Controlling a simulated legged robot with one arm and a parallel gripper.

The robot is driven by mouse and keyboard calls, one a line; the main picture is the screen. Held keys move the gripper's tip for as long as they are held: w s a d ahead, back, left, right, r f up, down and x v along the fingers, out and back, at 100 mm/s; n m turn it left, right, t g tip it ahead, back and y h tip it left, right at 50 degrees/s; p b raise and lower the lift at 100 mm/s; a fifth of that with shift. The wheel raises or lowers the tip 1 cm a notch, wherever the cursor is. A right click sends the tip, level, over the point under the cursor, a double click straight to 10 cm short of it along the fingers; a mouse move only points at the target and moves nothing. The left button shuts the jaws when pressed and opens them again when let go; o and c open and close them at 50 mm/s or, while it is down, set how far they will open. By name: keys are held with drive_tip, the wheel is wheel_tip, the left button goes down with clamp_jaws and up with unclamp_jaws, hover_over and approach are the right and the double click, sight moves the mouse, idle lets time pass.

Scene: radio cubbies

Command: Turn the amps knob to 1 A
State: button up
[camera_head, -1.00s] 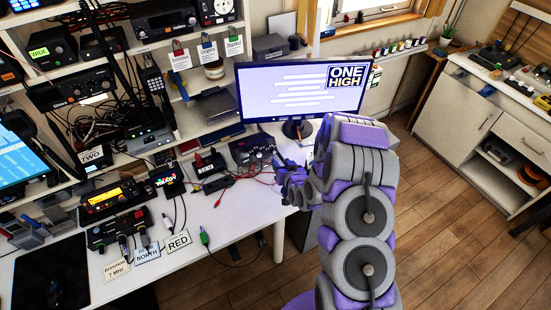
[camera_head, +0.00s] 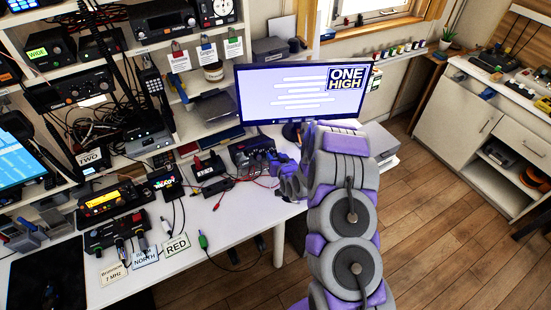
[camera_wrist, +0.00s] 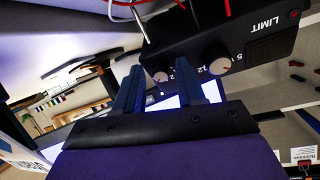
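A black power supply box (camera_head: 250,150) stands on the desk left of the monitor's base. In the wrist view the box (camera_wrist: 190,35) has a "LIMIT" label, a dark red lamp and two pale-faced knobs. One knob (camera_wrist: 220,65) has numbers around it and lies right of my fingers. The other knob (camera_wrist: 160,77) shows between my two fingers. I cannot read which knob is amps, nor their pointer settings. My gripper (camera_wrist: 158,68) is open, its fingers apart on either side of the second knob; contact is unclear. In the head view my gripper (camera_head: 285,165) is right beside the box.
The monitor (camera_head: 300,92) stands behind and right of the box. Red and black leads (camera_head: 262,184) lie in front of it. A small black meter-like unit (camera_head: 208,167) and radios stand to the left. Open floor (camera_head: 440,240) is at the right.

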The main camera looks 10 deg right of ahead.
clamp_jaws()
